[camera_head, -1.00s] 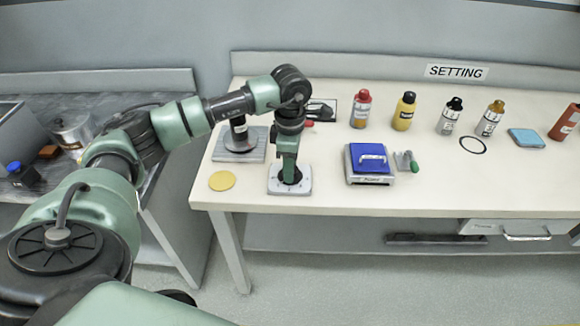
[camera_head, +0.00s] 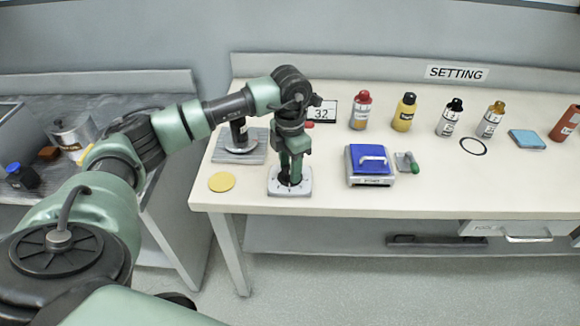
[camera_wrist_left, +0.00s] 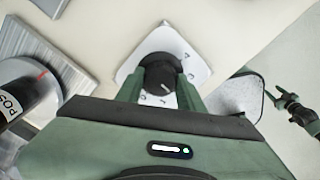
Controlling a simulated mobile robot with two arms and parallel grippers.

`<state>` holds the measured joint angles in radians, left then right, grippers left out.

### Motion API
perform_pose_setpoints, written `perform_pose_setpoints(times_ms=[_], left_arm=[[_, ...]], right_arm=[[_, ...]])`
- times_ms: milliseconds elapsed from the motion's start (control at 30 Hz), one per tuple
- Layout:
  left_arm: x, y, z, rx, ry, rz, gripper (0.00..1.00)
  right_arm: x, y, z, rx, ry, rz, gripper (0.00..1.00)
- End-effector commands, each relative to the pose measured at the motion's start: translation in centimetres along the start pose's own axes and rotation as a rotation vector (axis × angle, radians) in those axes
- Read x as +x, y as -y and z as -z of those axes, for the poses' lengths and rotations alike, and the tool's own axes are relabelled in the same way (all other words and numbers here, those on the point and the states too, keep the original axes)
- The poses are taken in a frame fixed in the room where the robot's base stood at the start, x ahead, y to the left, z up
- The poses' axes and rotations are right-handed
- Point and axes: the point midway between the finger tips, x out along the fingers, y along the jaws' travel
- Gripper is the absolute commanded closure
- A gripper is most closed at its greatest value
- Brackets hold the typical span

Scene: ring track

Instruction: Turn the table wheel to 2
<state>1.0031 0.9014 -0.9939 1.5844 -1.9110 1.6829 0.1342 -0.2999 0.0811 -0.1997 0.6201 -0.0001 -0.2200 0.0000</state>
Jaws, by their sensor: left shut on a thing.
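The table wheel is a dark round knob on a pale square plate (camera_head: 275,190) near the table's front left edge. My left gripper (camera_head: 291,182) points down over the plate. In the left wrist view the black knob (camera_wrist_left: 160,74) sits between the two green fingers, which are shut on it. Marks show on the plate around the knob; I cannot read them surely. A small display (camera_head: 322,111) behind the gripper reads 32. A sign (camera_head: 456,72) on the back wall reads SETTING. What seems to be my right gripper (camera_wrist_left: 285,103) shows small at the right of the left wrist view; its jaws are unclear.
A dark post on a grey base (camera_head: 240,157) stands behind and left of the wheel, with a yellow disc (camera_head: 222,181) left of it. A blue-topped scale-like box (camera_head: 370,163) and a green-handled tool (camera_head: 408,163) lie to the right. Several bottles stand at the back.

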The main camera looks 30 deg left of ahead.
Motion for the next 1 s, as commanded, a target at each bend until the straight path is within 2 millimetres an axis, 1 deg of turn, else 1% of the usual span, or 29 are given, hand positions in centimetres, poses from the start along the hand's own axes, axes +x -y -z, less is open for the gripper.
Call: perform_pose_setpoints(times_ms=[500, 533, 567, 600, 900, 1000], left_arm=[[-0.21, -0.13, -0.11, -0.021, 0.005, -0.003, 1.00], [-0.21, -0.13, -0.11, -0.021, 0.005, -0.003, 0.60], [-0.21, -0.13, -0.11, -0.021, 0.005, -0.003, 0.51], [-0.21, -0.13, -0.11, -0.021, 0.005, -0.003, 0.41], [-0.12, -0.06, -0.05, -0.020, 0.002, -0.001, 0.41], [-0.69, -0.07, -0.12, -0.020, 0.005, -0.001, 0.41]], right_arm=[[-0.02, 0.09, 0.02, 0.000, 0.000, 0.001, 0.48], [-0.02, 0.10, 0.02, 0.000, 0.000, 0.001, 0.48], [-0.02, 0.11, 0.02, 0.000, 0.000, 0.001, 0.48], [-0.02, 0.13, 0.02, 0.000, 0.000, 0.002, 0.48], [0.00, 0.19, 0.04, 0.000, 0.000, 0.002, 0.48], [0.08, 0.20, 0.03, 0.000, 0.000, 0.002, 0.48]])
